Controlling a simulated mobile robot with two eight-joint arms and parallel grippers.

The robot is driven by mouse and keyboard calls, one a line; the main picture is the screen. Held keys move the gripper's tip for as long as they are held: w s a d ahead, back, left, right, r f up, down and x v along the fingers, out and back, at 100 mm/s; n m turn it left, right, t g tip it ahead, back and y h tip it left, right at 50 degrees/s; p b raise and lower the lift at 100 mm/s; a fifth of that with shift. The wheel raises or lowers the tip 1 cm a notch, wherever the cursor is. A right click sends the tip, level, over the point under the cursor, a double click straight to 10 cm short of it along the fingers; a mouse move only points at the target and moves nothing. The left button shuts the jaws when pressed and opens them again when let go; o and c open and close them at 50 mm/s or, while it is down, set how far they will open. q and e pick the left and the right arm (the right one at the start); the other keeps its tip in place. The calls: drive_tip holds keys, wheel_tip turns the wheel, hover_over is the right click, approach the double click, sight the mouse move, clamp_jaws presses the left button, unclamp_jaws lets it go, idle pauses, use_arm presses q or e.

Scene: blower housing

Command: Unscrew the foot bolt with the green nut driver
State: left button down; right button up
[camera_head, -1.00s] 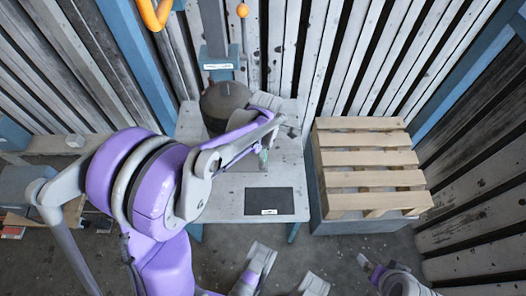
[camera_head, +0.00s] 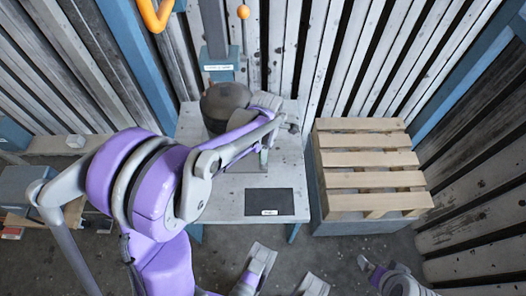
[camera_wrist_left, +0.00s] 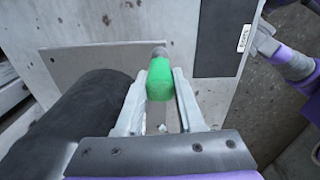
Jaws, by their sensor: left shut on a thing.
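My left gripper (camera_wrist_left: 160,92) is shut on the green nut driver (camera_wrist_left: 160,80); the green handle sits between its two grey fingers in the left wrist view. A grey end of the driver shows beyond the handle, over a grey plate. In the head view the left gripper (camera_head: 264,158) is small, above the table beside the dark round blower housing (camera_head: 222,108). The housing also shows in the left wrist view (camera_wrist_left: 70,125), left of the fingers. The foot bolt cannot be made out. My right gripper (camera_head: 372,268) is low at the right, away from the table; its jaws are unclear.
The pale table (camera_head: 228,205) bears a black labelled mat (camera_head: 270,202) at its front right. A wooden pallet (camera_head: 368,160) lies on a grey base to the right. A blue post (camera_head: 218,62) stands behind the housing. The table around the mat is clear.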

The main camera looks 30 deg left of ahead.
use_arm(q)
drive_tip(key=shift+r+p, duration=2.45)
drive_tip(key=shift+r, duration=1.5)
drive_tip(key=shift+f, duration=0.1)
drive_tip(key=shift+s, duration=0.1)
